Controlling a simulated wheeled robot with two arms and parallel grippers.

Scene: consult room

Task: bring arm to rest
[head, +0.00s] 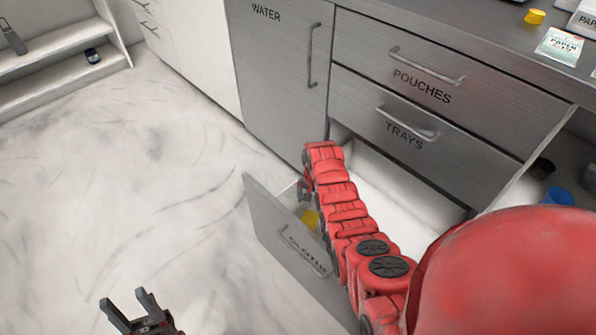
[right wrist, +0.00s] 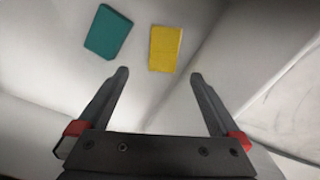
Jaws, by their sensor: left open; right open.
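My red right arm (head: 345,215) reaches from the lower right over an open bottom drawer (head: 265,225), whose front label is partly covered. My right gripper (right wrist: 159,76) is open with nothing between its fingers. Beyond its fingertips in the right wrist view, a yellow cloth (right wrist: 165,48) and a teal cloth (right wrist: 108,32) lie on the white drawer floor. The yellow cloth also shows in the head view (head: 311,219), beside the arm. In the head view the right gripper is mostly hidden by the arm. My left gripper (head: 125,298) is open and empty above the floor at the bottom left.
Shut drawers marked POUCHES (head: 420,85) and TRAYS (head: 405,135) and a WATER door (head: 280,60) stand behind the arm. The counter (head: 480,25) holds a yellow cap (head: 535,16) and packets. An open compartment with a blue cup (head: 558,196) is at right. The left floor is clear.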

